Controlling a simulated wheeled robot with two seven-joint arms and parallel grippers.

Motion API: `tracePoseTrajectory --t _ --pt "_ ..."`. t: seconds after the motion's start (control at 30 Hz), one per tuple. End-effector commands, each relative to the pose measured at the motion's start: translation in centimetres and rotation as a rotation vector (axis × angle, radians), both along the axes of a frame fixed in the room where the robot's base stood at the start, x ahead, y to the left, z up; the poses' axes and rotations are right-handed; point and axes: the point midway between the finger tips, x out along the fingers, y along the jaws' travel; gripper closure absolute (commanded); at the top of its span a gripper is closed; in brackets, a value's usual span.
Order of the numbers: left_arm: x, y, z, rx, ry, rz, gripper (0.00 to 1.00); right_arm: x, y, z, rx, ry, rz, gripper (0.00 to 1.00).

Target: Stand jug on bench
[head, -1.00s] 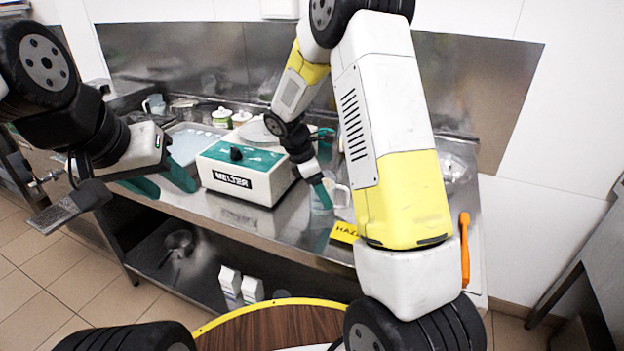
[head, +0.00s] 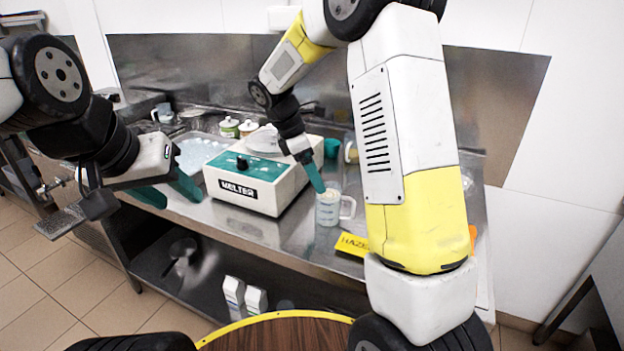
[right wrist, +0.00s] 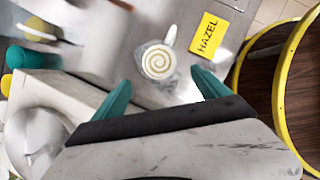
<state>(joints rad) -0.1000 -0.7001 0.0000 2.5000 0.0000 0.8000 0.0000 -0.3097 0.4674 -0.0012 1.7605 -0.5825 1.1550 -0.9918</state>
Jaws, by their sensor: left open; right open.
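The jug (head: 328,209) stands upright on the steel bench (head: 285,234), with its handle to the right in the head view. In the right wrist view the jug (right wrist: 158,62) is seen from above, with a cream swirl inside. My right gripper (right wrist: 160,92) is open, its teal fingers apart, with the jug just beyond the fingertips. In the head view one right finger overlaps the jug's rim; I cannot tell whether it touches. My left gripper (head: 170,194) is open and empty at the bench's front edge, left of the melter.
The white and teal melter box (head: 255,178) stands left of the jug. A yellow HAZEL card (head: 352,244) lies right of it. A metal tray (head: 195,150) and small lidded pots (head: 229,127) are behind. White cartons (head: 244,296) stand on the lower shelf.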

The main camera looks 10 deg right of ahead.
Motion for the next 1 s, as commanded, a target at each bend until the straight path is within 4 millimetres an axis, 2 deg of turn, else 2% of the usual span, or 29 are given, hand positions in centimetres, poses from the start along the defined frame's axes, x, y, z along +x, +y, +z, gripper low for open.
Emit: tracePoseTrajectory --t 0.17,0.27,0.33,0.5,0.7,0.9,1.0 --pt "0.0 0.0 0.0 0.000 0.000 0.000 0.55 -0.1 0.5 1.6 0.005 -0.007 -0.008 0.15" --pt "0.0 0.0 0.0 0.000 0.000 0.000 0.55 -1.1 0.1 3.0 0.037 -0.041 -0.065 0.15" --pt "0.0 0.0 0.0 0.000 0.000 0.000 0.55 -2.5 -0.5 4.4 0.084 -0.089 -0.145 0.15" --pt "0.0 0.0 0.0 0.000 0.000 0.000 0.55 -7.9 -2.0 8.6 0.262 -0.245 -0.451 0.15" --pt "0.0 0.0 0.0 0.000 0.000 0.000 0.55 -14.9 -2.8 11.8 0.499 -0.409 -0.846 0.15" --pt "0.0 0.0 0.0 0.000 0.000 0.000 0.55 -20.8 -2.8 13.0 0.731 -0.520 -1.207 0.15" --pt "0.0 0.0 0.0 0.000 0.000 0.000 0.55 -22.6 -2.6 13.0 0.816 -0.547 -1.336 0.15"
